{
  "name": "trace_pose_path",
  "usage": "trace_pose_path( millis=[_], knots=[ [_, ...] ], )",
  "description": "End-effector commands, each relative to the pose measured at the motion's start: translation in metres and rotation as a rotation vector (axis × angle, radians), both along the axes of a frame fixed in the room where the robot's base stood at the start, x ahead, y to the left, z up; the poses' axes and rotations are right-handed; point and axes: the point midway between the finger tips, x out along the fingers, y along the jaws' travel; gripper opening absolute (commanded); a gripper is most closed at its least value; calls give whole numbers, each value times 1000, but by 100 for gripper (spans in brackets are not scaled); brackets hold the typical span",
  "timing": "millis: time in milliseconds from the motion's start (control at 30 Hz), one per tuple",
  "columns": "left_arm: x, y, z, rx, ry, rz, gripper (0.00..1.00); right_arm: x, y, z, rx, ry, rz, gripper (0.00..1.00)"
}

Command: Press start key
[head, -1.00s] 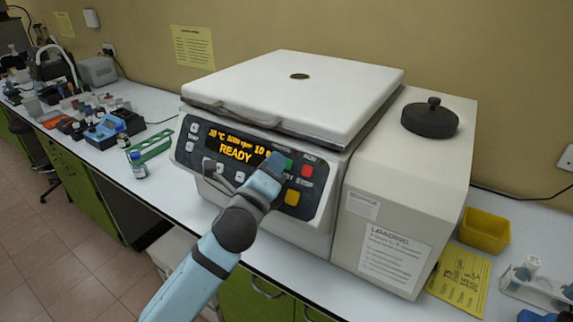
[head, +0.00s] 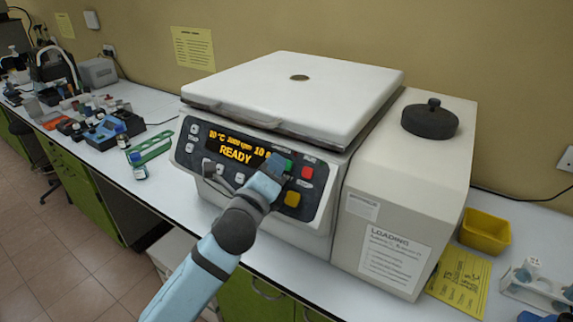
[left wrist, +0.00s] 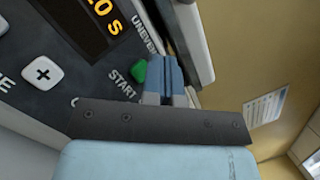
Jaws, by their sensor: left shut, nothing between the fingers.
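The centrifuge (head: 330,130) stands on the bench with its white lid down. Its dark front panel shows "READY" on the display (head: 237,148) in yellow letters. The green start key (head: 288,164) sits at the panel's upper right, and it also shows in the left wrist view (left wrist: 139,71) above the word START. My left gripper (head: 273,165) is shut and empty, its tips just left of the green key in the head view. In the left wrist view the fingertips (left wrist: 167,66) are right beside the key; I cannot tell whether they touch it. My right gripper is not in view.
A red stop key (head: 307,172) and a yellow key (head: 292,199) lie close to the start key. A green rack (head: 152,147) and small bottles stand left of the machine. A yellow tray (head: 485,232) stands at the right.

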Motion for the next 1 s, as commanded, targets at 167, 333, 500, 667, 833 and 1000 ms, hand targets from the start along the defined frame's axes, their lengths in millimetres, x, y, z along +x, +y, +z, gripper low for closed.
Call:
trace_pose_path(
  millis=[167, 333, 500, 667, 833, 1000],
  knots=[
    [0, 0, 0, 0, 0, 0, 0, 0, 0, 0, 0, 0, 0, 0],
    [0, 0, 0, 0, 0, 0, 0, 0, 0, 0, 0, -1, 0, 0],
    [0, 0, 0, 0, 0, 0, 0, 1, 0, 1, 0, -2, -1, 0],
    [0, 0, 0, 0, 0, 0, 0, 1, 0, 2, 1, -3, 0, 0],
    [1, -1, -1, 1, 0, 0, 0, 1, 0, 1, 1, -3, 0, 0],
    [5, -4, -4, 0, -1, -1, 0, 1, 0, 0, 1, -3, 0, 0]
  ],
)
